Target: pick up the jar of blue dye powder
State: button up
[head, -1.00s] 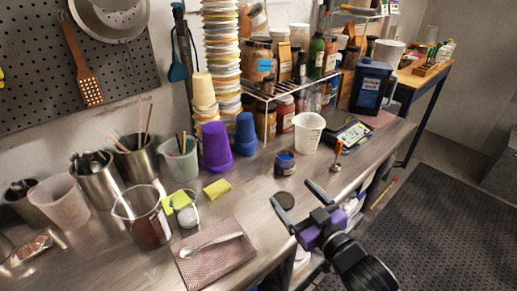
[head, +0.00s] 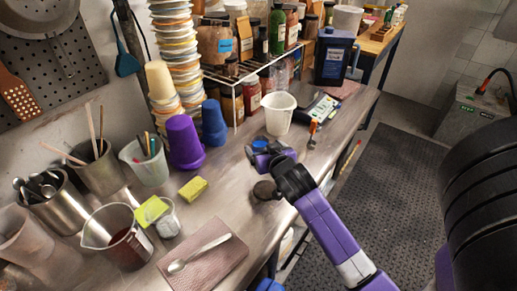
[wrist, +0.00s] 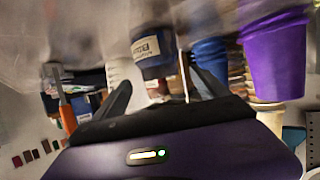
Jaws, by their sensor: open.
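The jar of blue dye powder (head: 261,144) is a small glass jar on the steel bench; in the head view my gripper covers most of it. In the wrist view, where the scene appears upside down, the jar (wrist: 151,48) shows dark blue with a pale label. My gripper (head: 252,156) is open at the jar's near side. In the wrist view its two dark fingers (wrist: 158,75) stand apart, with the jar ahead between their tips. I cannot tell whether either finger touches it.
A white beaker (head: 280,113) stands just behind the jar, and a scale (head: 318,107) lies to its right. A dark round lid (head: 265,190) lies in front. Purple cups (head: 184,142) and blue cups (head: 213,124) stand to the left. A yellow sponge (head: 193,187) lies nearer.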

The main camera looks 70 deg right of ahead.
aim_at(258, 141)
jog(key=shift+p+x, duration=0.8)
jog(key=shift+x, duration=1.85)
jog(key=shift+c, duration=0.2)
jog(key=c, duration=1.5)
